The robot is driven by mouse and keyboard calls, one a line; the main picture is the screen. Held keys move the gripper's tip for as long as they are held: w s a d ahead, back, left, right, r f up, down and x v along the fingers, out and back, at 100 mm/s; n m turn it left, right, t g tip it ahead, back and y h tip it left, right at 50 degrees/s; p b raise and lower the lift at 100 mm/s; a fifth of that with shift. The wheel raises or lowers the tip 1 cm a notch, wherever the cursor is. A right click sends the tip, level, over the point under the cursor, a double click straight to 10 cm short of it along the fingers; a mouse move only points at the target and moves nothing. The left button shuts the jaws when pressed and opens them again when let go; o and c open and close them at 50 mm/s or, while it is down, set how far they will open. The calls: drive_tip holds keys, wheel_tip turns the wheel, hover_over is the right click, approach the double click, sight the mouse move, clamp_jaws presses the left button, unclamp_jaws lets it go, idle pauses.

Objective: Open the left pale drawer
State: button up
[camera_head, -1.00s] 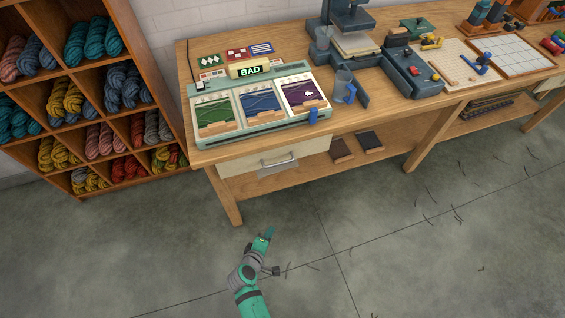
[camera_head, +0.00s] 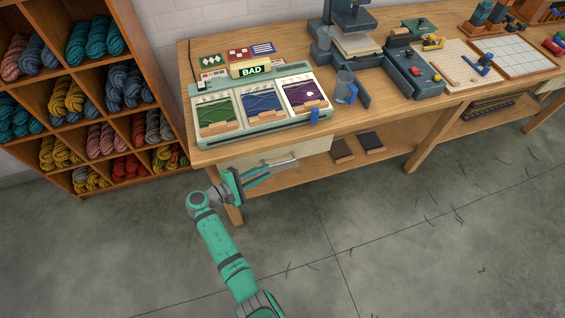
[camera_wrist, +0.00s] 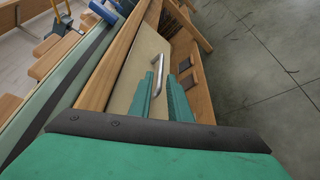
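The left pale drawer (camera_head: 316,147) is under the left end of the wooden bench, and its front looks shut. My arm covers part of the drawer front in the head view. The drawer also shows in the wrist view (camera_wrist: 142,60), with its metal bar handle (camera_wrist: 157,70) upright in that picture. My gripper (camera_head: 277,169) is at the drawer front, close to the handle. In the wrist view its two green fingers (camera_wrist: 163,90) are apart, with the handle's near end between them. Whether they touch the handle I cannot tell.
The bench top (camera_head: 350,118) overhangs just above the drawer. A bench leg (camera_head: 229,206) stands below my gripper. A lower shelf (camera_head: 310,170) holds dark blocks. A wool rack (camera_head: 160,120) stands at the left. The floor in front is clear apart from yarn scraps.

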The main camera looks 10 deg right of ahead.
sight(280, 164)
drive_tip(key=x, duration=1)
drive_tip(key=shift+f, duration=0.15)
clamp_jaws()
